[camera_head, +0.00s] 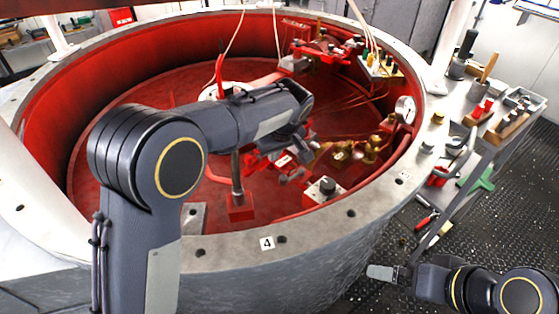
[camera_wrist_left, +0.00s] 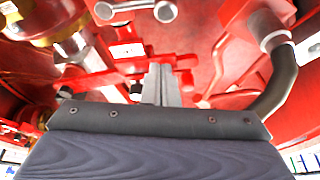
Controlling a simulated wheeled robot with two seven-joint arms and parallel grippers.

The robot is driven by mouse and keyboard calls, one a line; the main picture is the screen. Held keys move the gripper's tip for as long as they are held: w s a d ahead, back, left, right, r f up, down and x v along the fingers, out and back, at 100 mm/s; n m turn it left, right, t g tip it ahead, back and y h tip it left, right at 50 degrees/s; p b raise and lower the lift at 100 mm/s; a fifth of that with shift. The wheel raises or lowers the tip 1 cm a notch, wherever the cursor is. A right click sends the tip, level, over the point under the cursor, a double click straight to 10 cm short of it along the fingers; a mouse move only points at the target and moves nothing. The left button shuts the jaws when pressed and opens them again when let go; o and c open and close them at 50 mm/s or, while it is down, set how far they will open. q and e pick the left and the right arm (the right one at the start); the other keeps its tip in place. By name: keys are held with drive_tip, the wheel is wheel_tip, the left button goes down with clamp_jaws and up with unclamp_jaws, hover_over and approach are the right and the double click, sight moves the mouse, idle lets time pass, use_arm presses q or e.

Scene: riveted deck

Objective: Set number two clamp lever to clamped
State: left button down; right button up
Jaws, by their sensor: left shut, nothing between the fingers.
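My left arm reaches over the wall into the red round tank. Its gripper (camera_head: 297,135) is small and partly hidden by the wrist in the head view. In the left wrist view the gripper (camera_wrist_left: 160,84) is shut and empty, among red metal parts. A grey metal lever with round ends (camera_wrist_left: 135,9) shows at the top of that view. A dark curved bar (camera_wrist_left: 279,78) stands at its right. I cannot tell which part is the number two clamp lever, as the small white labels are unreadable. My right gripper (camera_head: 383,271) is outside the tank, its jaws unclear.
The grey tank rim (camera_head: 330,222) bears a plate marked 4 (camera_head: 267,243). Inside are brass fittings (camera_head: 372,148), an upright rod on a red block (camera_head: 238,208) and a gauge (camera_head: 405,110). A tool cart (camera_head: 480,118) stands at the right. Dark tread floor lies below it.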

use_arm(q)
drive_tip(key=v, duration=0.7)
drive_tip(key=shift+s, duration=0.2)
drive_tip(key=shift+r, duration=0.15)
drive_tip(key=s+a+r+m+h+p, duration=0.1)
drive_tip(key=s+a+r+h+p, duration=0.15)
drive_tip(key=s+a, duration=0.45)
drive_tip(key=s+a+r+m+h+p, duration=0.1)
drive_tip(key=s+a+r+h+p, duration=0.15)
drive_tip(key=s+a, duration=0.4)
drive_tip(key=s+a+f+m+t+p, duration=0.1)
drive_tip(key=s+a+m+t+p, duration=0.1)
drive_tip(key=s, duration=1.5)
drive_tip(key=shift+a+f+m+h+p, duration=0.15)
drive_tip(key=shift+a+m+h+p, duration=0.25)
drive_tip(key=shift+a, duration=0.85)
drive_tip(key=shift+s, duration=0.15)
